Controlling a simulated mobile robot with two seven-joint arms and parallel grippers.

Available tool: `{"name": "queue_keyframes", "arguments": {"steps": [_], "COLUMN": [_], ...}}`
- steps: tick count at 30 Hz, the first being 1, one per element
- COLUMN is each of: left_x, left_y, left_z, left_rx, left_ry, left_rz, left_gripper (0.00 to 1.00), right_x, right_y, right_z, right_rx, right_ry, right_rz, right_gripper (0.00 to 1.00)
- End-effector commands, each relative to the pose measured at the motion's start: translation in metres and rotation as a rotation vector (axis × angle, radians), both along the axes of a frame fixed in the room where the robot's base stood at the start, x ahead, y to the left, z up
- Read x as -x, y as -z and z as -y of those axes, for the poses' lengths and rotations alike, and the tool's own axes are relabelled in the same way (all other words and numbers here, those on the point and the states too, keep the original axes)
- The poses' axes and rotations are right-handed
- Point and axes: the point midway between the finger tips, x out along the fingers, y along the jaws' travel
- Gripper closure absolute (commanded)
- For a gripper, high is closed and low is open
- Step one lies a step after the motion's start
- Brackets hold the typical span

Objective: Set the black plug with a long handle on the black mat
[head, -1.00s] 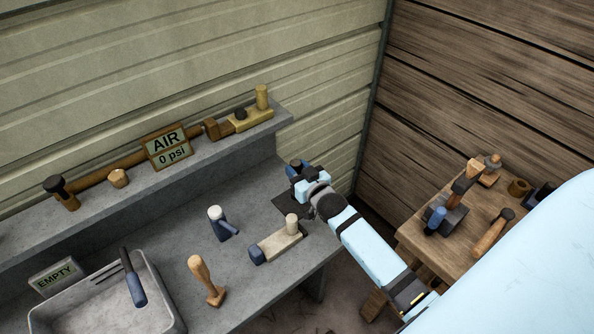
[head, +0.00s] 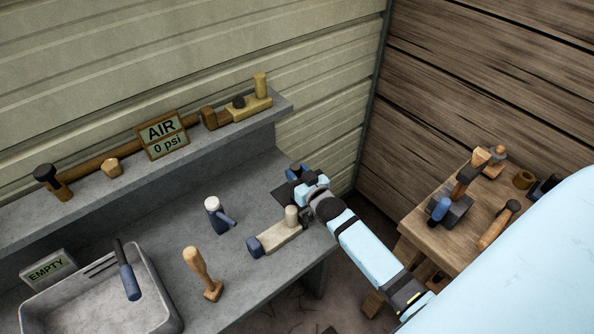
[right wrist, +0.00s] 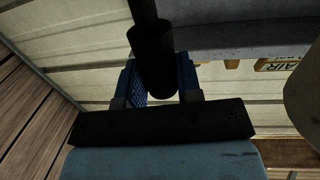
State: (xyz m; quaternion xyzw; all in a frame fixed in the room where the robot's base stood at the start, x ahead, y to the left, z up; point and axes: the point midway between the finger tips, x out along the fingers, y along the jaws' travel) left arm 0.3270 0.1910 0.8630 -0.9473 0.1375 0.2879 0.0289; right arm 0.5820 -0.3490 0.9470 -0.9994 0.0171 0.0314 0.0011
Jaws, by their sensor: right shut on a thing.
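In the right wrist view, the black plug with a long handle (right wrist: 152,62) is between the blue-padded fingers of my right gripper (right wrist: 160,82), which is shut on it. Its thin handle runs out of the top of the picture. In the head view, my right gripper (head: 298,174) is over the far right end of the grey bench. The black mat (head: 281,194) shows as a dark patch beside and below the gripper, partly hidden by it. The plug is hard to make out in the head view. My left gripper is not in view.
A pale block with a post and blue end (head: 275,238) lies close to the mat. A blue-and-white tool (head: 218,214), a wooden-handled tool (head: 202,272) and a grey tray (head: 165,300) stand left. A raised shelf (head: 200,142) runs behind. A wooden table (head: 420,240) stands right.

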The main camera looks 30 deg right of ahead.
Motion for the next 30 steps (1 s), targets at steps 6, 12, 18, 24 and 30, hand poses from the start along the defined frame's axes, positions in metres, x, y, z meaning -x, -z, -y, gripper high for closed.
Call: {"name": "queue_keyframes", "arguments": {"steps": [6, 12, 18, 24, 30], "left_x": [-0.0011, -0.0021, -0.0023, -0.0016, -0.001], "left_y": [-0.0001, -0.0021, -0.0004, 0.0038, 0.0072], "left_z": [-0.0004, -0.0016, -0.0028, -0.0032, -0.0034], "left_rx": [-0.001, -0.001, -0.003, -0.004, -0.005], "left_ry": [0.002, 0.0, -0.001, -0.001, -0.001], "left_rz": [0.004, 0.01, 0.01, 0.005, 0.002], "left_gripper": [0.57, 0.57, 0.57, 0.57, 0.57], "right_x": [-0.0002, -0.0002, -0.0002, -0.0002, -0.0003], "right_y": [0.0032, 0.0032, 0.0052, 0.0084, 0.0114], "right_z": [0.0001, 0.0001, 0.0001, 0.0001, 0.0001], "right_rx": [0.0, 0.001, 0.001, 0.001, 0.001], "right_ry": [0.0, 0.0, 0.0, 0.0, 0.0], "right_rz": [0.002, 0.001, 0.001, 0.001, 0.001], "right_gripper": [1.0, 1.0, 1.0, 1.0, 1.0]}}
